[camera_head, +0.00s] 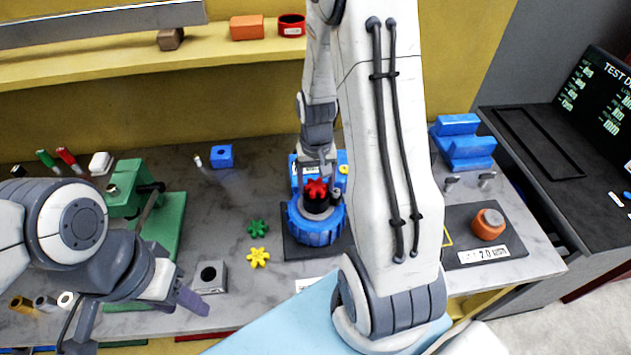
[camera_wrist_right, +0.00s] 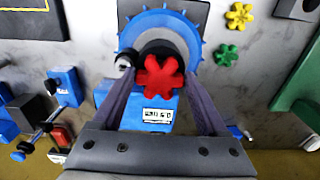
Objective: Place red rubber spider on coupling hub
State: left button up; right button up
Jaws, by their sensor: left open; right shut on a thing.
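The red rubber spider (camera_head: 316,188) is held between the fingertips of my right gripper (camera_head: 318,177). In the right wrist view the spider (camera_wrist_right: 160,76) shows its lobes between the two fingers of my right gripper (camera_wrist_right: 158,90). The dark coupling hub (camera_head: 318,208) sits in the blue toothed ring of the positioner (camera_head: 318,235). The spider overlaps the hub in the head view; in the right wrist view it covers part of the hub (camera_wrist_right: 153,47). Whether they touch I cannot tell. My left gripper (camera_head: 140,318) is open and empty at the lower left.
A green spider (camera_head: 257,228) and a yellow spider (camera_head: 258,257) lie left of the positioner. A grey block with a hole (camera_head: 210,276) lies near my left gripper. A green press (camera_head: 130,195) stands at left, an orange part (camera_head: 489,224) at right.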

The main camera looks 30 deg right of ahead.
jog(key=shift+f, duration=0.1)
jog(key=shift+f, duration=0.15)
jog(key=o, duration=1.3)
